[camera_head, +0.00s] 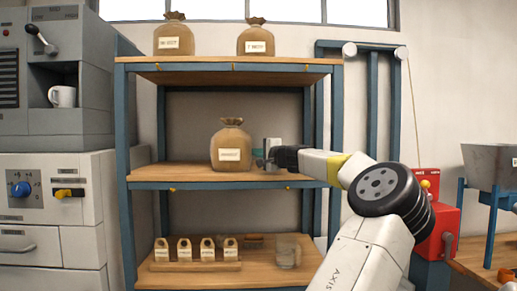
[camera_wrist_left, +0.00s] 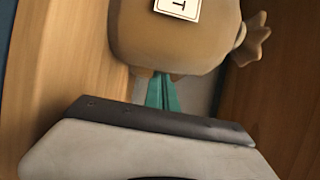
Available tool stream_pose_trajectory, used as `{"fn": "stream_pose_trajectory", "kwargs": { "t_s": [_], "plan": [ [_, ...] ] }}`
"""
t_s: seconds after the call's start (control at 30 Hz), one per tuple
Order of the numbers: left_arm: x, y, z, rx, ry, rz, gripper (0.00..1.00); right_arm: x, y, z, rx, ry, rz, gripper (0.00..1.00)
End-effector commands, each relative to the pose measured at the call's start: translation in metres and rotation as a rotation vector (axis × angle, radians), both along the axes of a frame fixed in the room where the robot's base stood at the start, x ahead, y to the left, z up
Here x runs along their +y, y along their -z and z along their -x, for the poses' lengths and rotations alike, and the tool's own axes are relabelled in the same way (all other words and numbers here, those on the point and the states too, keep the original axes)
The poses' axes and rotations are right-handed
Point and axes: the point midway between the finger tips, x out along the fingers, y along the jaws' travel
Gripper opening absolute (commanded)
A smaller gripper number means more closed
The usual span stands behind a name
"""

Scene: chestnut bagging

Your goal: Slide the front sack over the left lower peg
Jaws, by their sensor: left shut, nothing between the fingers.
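A brown tied sack (camera_head: 231,139) with a white label stands upright on the middle shelf (camera_head: 160,172). In the left wrist view the sack (camera_wrist_left: 175,45) fills the top, its tied neck to the right. My left gripper (camera_head: 260,158) is just right of the sack, its teal fingertips (camera_wrist_left: 162,88) shut and empty. I cannot tell if they touch the sack. A small yellow peg (camera_head: 173,189) is under the left of the middle shelf's front edge. Two more sacks, one at left (camera_head: 173,38) and one at right (camera_head: 256,40), stand on the top shelf. My right gripper is out of view.
The blue rack post (camera_head: 336,130) stands to the right. Grey machines (camera_head: 60,200) stand at the left. The middle shelf left of the sack is clear.

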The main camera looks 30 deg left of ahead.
Motion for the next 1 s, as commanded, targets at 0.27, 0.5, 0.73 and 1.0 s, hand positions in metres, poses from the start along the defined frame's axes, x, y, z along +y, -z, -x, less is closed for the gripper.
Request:
{"fn": "stream_pose_trajectory", "kwargs": {
  "t_s": [0.27,0.5,0.73,1.0],
  "plan": [
    [0.018,0.001,0.012,0.001,-0.004,0.001,0.00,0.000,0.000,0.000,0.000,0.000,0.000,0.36],
    [0.034,0.000,0.021,0.001,-0.005,0.001,0.00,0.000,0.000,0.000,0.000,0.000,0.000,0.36],
    [0.047,0.001,0.029,0.000,-0.005,0.002,0.00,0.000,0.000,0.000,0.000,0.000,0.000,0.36],
    [0.064,0.001,0.040,0.000,-0.007,0.002,0.00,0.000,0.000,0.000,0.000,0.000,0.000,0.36]
  ]
}}
